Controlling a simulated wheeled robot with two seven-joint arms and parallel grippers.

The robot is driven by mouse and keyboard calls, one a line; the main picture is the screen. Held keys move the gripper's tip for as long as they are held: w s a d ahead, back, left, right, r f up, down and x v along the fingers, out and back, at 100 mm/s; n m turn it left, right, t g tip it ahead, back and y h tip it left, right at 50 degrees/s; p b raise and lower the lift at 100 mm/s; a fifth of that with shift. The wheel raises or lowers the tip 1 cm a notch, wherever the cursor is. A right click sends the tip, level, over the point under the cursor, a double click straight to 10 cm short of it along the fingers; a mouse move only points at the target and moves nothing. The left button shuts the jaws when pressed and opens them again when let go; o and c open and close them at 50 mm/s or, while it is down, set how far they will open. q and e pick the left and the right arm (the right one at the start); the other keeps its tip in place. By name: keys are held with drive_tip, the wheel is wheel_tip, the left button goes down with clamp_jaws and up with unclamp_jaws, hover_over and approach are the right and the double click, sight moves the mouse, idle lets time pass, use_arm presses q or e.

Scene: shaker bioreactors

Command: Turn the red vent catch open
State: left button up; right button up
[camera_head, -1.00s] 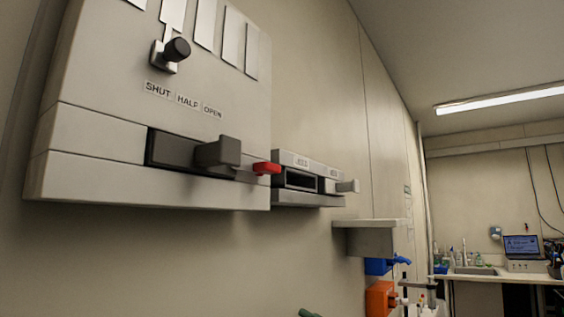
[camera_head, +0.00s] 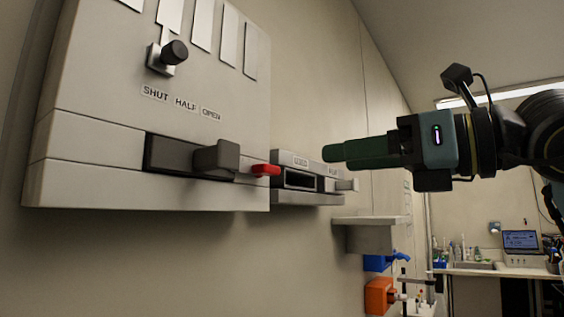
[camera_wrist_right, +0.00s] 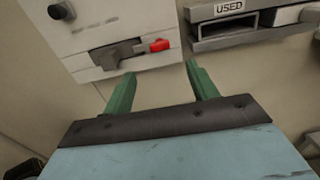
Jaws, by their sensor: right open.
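The red vent catch (camera_head: 265,170) is a small red tab at the lower right of the pale wall-mounted vent box (camera_head: 90,187). It sits just right of a grey block handle (camera_head: 216,158) in a dark slot. The catch also shows in the right wrist view (camera_wrist_right: 160,45), above and between the fingers. My right gripper (camera_head: 335,152) has green fingers pointing left toward the box, at about the catch's height and apart from it. The right wrist view shows the right gripper (camera_wrist_right: 160,82) open with nothing between its fingers. My left gripper is not in view.
A black knob (camera_head: 175,51) sticks out above the SHUT, HALF, OPEN labels. A grey holder labelled USED (camera_wrist_right: 228,27) is on the wall just right of the catch. A wall shelf (camera_head: 370,235) and blue (camera_head: 377,263) and orange (camera_head: 380,295) boxes are lower right.

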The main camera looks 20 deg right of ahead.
sight(274, 167)
drive_tip(key=p+x, duration=0.2)
drive_tip(key=x, duration=0.9)
drive_tip(key=shift+a+p, duration=0.15)
drive_tip(key=shift+p, duration=0.2)
drive_tip(key=c, duration=1)
